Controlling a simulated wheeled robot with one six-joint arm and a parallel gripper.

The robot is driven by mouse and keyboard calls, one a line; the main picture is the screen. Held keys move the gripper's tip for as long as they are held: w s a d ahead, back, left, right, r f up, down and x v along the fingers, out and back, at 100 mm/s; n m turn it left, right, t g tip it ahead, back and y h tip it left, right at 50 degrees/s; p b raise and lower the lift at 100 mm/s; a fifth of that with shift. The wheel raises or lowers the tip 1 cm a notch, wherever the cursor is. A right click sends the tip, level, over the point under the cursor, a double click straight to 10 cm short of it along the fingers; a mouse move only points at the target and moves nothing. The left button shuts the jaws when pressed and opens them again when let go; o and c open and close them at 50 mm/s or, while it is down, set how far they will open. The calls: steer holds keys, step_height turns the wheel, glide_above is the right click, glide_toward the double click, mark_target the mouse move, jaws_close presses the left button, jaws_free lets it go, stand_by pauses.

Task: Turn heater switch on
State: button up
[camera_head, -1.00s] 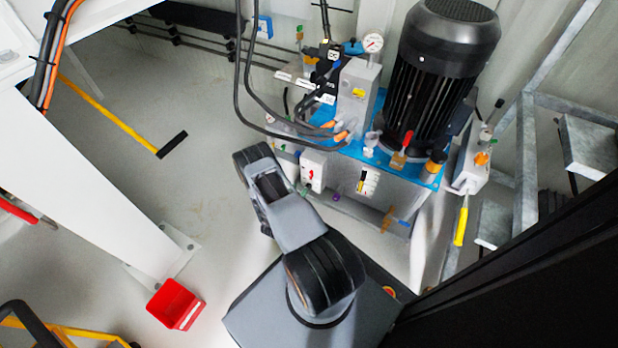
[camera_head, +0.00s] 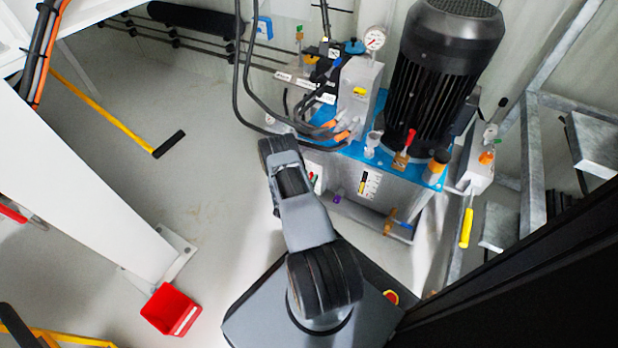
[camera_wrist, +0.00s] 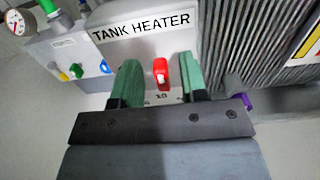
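The tank heater box (camera_wrist: 150,25) is pale and carries a "TANK HEATER" label in the wrist view. My gripper (camera_wrist: 158,72) is open, with one green finger on each side of the switch in the picture. I cannot tell whether the fingers touch the switch or how far off the box is. In the head view, the heater box (camera_head: 313,170) is partly hidden behind my arm, and my gripper's fingers do not show.
The blue-topped pump unit (camera_head: 350,150) stands behind the box with a black motor (camera_head: 447,75), hoses (camera_head: 240,70) and a gauge (camera_head: 374,38). A yellow-handled lever (camera_head: 466,228) hangs at the right.

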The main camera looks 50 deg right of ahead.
jaws_close()
stand_by(0.3)
steer(key=n, duration=0.4)
steer(key=n+b, duration=0.1)
steer(key=n, duration=0.3)
steer(key=w+n, duration=0.1)
steer(key=n, duration=0.2)
steer(key=shift+a+f+n+b, duration=0.15)
steer(key=shift+f+n+b, duration=0.2)
steer(key=shift+n, duration=0.05)
stand_by(0.4)
steer(key=shift+o, duration=0.2)
jaws_free()
